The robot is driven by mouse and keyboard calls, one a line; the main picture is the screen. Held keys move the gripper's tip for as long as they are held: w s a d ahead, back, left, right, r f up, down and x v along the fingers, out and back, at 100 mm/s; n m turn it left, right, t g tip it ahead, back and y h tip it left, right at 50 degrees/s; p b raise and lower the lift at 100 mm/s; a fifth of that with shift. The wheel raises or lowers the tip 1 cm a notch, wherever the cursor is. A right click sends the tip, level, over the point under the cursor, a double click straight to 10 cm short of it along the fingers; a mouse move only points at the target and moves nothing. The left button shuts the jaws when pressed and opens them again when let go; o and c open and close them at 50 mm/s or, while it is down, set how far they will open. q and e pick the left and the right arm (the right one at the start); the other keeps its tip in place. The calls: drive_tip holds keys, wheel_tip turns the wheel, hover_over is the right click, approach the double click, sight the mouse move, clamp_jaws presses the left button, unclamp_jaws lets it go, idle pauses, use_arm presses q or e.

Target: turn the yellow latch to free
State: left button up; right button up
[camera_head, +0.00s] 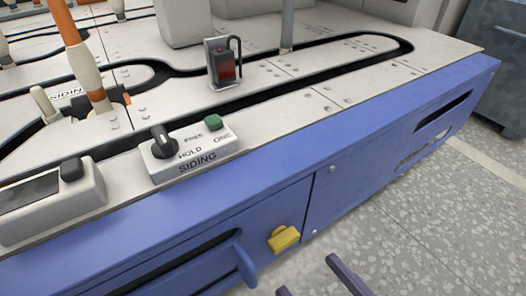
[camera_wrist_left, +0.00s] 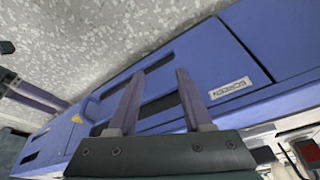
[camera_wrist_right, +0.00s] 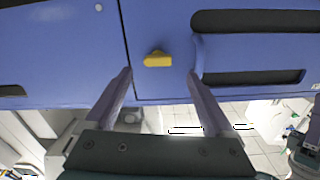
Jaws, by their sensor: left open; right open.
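The yellow latch (camera_head: 284,239) is on the blue front panel of the cabinet, beside a panel seam and right of a blue handle (camera_head: 244,262). My right gripper (camera_head: 308,275) is open and empty in front of the panel, its fingertips low in the head view. In the right wrist view the latch (camera_wrist_right: 157,59) lies beyond and between the open fingers (camera_wrist_right: 159,75), apart from them, its long side roughly level. My left gripper (camera_wrist_left: 160,75) is open and empty before the panel; the latch (camera_wrist_left: 90,112) shows small at its left.
A SIDING switch box (camera_head: 195,150) with a black knob and green button stands on the white tabletop, near a grey display box (camera_head: 50,200). A small red-windowed device (camera_head: 223,65) stands behind. Speckled floor (camera_head: 420,220) is clear at right.

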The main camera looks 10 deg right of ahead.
sight(288, 245)
drive_tip(key=b+x, duration=0.1)
drive_tip(key=x, duration=0.4)
drive_tip(key=shift+w, duration=0.45)
drive_tip(key=shift+s, duration=0.1)
drive_tip(key=c, duration=1.4)
